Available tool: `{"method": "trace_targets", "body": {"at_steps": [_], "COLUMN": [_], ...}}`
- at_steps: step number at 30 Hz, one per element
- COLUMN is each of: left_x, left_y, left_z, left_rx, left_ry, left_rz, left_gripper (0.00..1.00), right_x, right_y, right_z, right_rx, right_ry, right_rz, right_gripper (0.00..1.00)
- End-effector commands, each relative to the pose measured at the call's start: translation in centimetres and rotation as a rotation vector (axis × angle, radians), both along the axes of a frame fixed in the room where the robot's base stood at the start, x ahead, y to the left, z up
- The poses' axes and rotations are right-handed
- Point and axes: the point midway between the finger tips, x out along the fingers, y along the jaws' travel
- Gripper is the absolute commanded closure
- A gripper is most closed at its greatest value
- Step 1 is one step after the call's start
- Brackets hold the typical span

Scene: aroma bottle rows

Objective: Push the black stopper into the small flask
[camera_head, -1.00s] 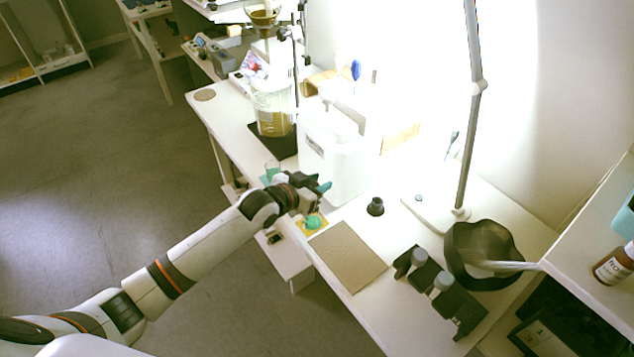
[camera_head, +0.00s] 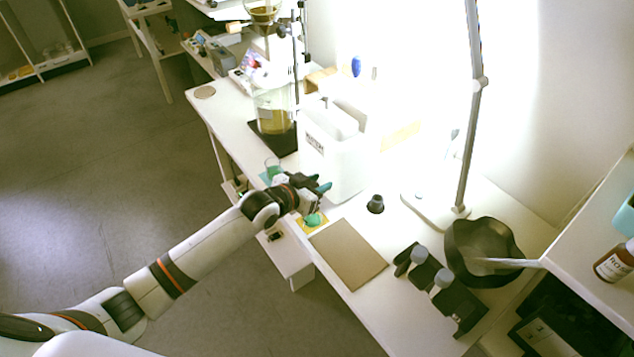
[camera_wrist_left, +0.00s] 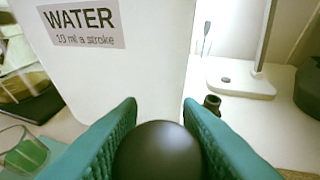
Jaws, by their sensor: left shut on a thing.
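My left gripper (camera_head: 318,188) is shut on a dark, rounded black stopper, low beside the white water container's near corner. In the left wrist view the black stopper (camera_wrist_left: 158,152) sits between the two teal fingers, its smooth top facing the camera. A small flask with green contents (camera_head: 312,220) stands on a yellow square just below the gripper in the head view. The gripper partly covers the flask, and its mouth is hidden. I cannot tell whether the stopper touches the flask. My right gripper is not in view.
The white container marked WATER (camera_wrist_left: 150,60) stands close behind the gripper. A glass with green liquid (camera_wrist_left: 22,148) is to its left. A black conical piece (camera_head: 375,204), a brown board (camera_head: 347,255) and a black bowl (camera_head: 482,252) lie to the right.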

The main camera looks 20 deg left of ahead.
Motion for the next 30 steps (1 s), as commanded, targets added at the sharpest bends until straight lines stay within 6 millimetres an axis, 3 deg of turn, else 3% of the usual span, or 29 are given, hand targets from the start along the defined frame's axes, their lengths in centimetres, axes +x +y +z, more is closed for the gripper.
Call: {"method": "trace_targets", "body": {"at_steps": [20,21,25,30], "left_x": [0.0,0.0,0.0,0.0], "left_y": [0.0,0.0,0.0,0.0], "left_z": [-1.8,-1.7,-1.7,-1.7], "left_rx": [0.000,0.000,0.000,0.000], "left_ry": [0.001,0.000,0.000,0.000], "left_rz": [0.000,0.000,0.000,0.000], "left_gripper": [0.90,0.65,0.43,0.42], "right_x": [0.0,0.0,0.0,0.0], "right_y": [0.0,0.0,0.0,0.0], "right_z": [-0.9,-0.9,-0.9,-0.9], "right_rx": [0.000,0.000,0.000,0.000], "right_ry": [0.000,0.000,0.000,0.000], "right_rz": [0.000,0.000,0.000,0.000], "right_gripper": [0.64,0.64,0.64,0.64]}}
